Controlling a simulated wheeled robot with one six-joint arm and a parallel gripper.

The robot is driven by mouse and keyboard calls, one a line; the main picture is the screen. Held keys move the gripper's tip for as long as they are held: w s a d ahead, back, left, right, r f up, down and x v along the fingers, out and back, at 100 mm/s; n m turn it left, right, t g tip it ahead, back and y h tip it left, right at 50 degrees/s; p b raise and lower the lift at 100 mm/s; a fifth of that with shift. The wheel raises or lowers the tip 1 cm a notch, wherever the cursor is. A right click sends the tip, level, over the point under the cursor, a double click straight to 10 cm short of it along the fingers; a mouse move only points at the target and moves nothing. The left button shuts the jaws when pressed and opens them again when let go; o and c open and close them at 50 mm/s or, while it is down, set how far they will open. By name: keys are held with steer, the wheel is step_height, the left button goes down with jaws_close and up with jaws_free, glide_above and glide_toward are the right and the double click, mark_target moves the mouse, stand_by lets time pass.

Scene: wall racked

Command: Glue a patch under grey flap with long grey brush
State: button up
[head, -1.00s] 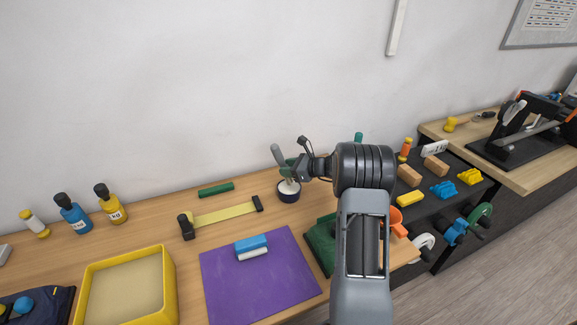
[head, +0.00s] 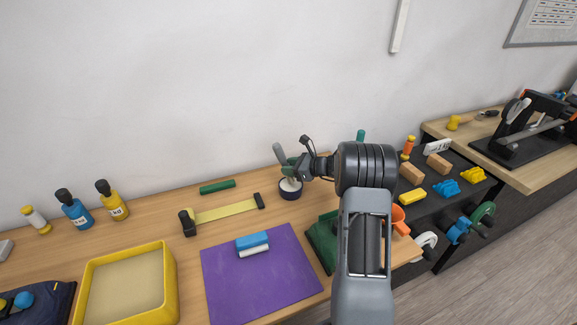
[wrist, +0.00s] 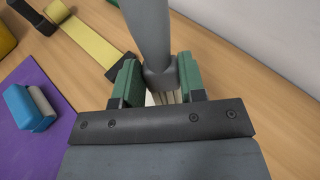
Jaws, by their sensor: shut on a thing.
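My gripper (head: 293,168) is shut on the long grey brush (head: 279,153), whose thick grey handle (wrist: 150,30) stands up between the green finger pads in the wrist view. The brush leans a little. I cannot make out a grey flap or a patch. A dark navy cloth item (head: 50,303) with blue and orange round pieces on it is cut off at the lower left.
A yellow-walled tray (head: 172,285), a purple mat (head: 265,285) with a blue-and-white block (head: 252,243), and a yellow strip (head: 225,212) lie left of the arm. Bottles (head: 75,210) stand at the far left. A green block (head: 322,240) is beside my arm.

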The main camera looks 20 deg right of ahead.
steer(key=shift+f+b, duration=0.6)
steer(key=shift+f, duration=0.1)
stand_by(2.0)
steer(key=shift+r, duration=0.1)
steer(key=shift+r+p, duration=2.3)
steer(key=shift+r, duration=1.25)
